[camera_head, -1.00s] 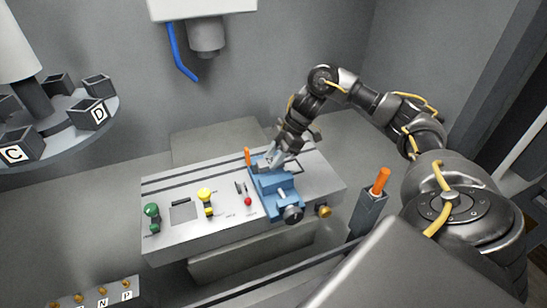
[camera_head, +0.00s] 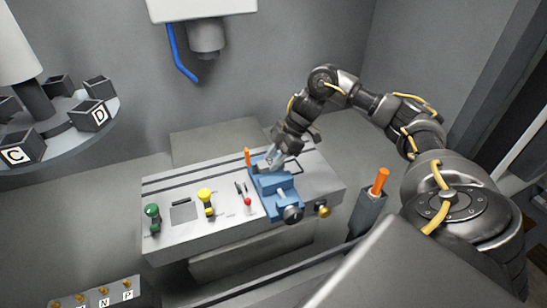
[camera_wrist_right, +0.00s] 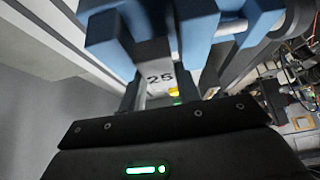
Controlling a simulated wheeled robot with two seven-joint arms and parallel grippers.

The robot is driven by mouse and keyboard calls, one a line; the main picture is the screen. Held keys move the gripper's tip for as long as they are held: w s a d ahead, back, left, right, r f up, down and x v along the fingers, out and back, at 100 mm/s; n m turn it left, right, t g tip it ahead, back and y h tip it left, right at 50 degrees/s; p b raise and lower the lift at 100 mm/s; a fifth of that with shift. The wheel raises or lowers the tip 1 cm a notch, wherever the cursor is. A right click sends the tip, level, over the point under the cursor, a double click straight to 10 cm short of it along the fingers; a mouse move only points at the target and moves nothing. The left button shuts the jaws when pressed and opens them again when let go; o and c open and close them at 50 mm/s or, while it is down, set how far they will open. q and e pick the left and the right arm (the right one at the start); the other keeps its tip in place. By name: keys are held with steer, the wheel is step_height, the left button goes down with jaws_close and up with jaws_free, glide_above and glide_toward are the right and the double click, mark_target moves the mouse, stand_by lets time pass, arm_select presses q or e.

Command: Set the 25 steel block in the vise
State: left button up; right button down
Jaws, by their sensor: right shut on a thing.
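The blue vise (camera_head: 285,203) stands on the grey machine table, with a dark round knob on its near end. My right gripper (camera_head: 272,163) points down at the vise's far end and is shut on the steel block. In the right wrist view the grey block (camera_wrist_right: 160,77), marked 25, shows beside the blue vise jaws (camera_wrist_right: 198,30). Whether the block rests on the vise floor cannot be told. In the head view the gripper and vise largely hide the block. My left gripper is not in view.
The table (camera_head: 225,230) carries a green knob (camera_head: 152,212), a yellow knob (camera_head: 206,197) and a small red-tipped lever (camera_head: 248,202). An orange-handled tool (camera_head: 380,181) stands in a grey holder at right. A carousel (camera_head: 70,135) with lettered boxes is at left.

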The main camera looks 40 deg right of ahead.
steer(key=shift+f+b, duration=0.55)
steer(key=shift+f, duration=0.65)
steer(key=shift+f, duration=0.2)
